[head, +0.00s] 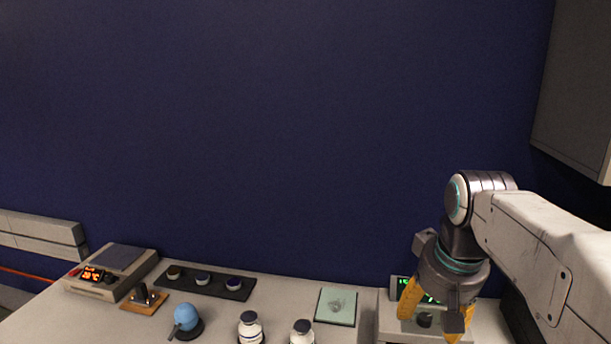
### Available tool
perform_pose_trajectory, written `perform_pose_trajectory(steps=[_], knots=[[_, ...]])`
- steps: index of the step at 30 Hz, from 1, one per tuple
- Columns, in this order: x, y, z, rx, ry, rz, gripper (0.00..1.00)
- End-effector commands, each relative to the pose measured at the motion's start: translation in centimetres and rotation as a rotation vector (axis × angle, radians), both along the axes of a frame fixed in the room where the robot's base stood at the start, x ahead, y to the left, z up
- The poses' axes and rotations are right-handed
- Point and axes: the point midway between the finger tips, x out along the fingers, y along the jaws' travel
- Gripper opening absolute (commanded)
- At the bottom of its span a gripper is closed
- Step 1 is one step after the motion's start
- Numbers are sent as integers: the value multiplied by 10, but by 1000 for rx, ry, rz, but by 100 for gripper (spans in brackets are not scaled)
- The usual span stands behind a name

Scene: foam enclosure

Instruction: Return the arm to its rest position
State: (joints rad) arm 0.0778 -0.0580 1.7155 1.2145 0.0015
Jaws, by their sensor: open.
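My arm (540,240) reaches in from the right edge and bends down at its wrist. My gripper (432,316) has two yellow fingers pointing down, spread apart with nothing visible between them. It hangs in front of a grey device (391,326) with a green lit display and a dark knob, at the right of the bench. The gripper hides part of that device, and I cannot tell whether it touches it.
On the bench (70,325) are a device with an orange display (98,289), a dark tray (204,284) of small pots, a wooden stand (145,300), a blue ball-shaped item (186,317), two white bottles (250,328) and a green pad (336,307). A grey cabinet (580,90) hangs upper right.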

Motion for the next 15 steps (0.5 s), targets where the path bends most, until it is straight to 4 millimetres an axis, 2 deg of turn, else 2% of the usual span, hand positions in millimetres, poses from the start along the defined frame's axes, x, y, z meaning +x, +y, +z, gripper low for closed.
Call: perform_pose_trajectory(steps=[1, 6, 12, 15], knots=[[-17, 4, -5, -1, -13, 8, 61], [-66, 14, -26, -4, -56, 32, 61], [-117, 21, -59, -6, -99, 57, 61], [-135, 24, -74, -7, -116, 66, 61]])
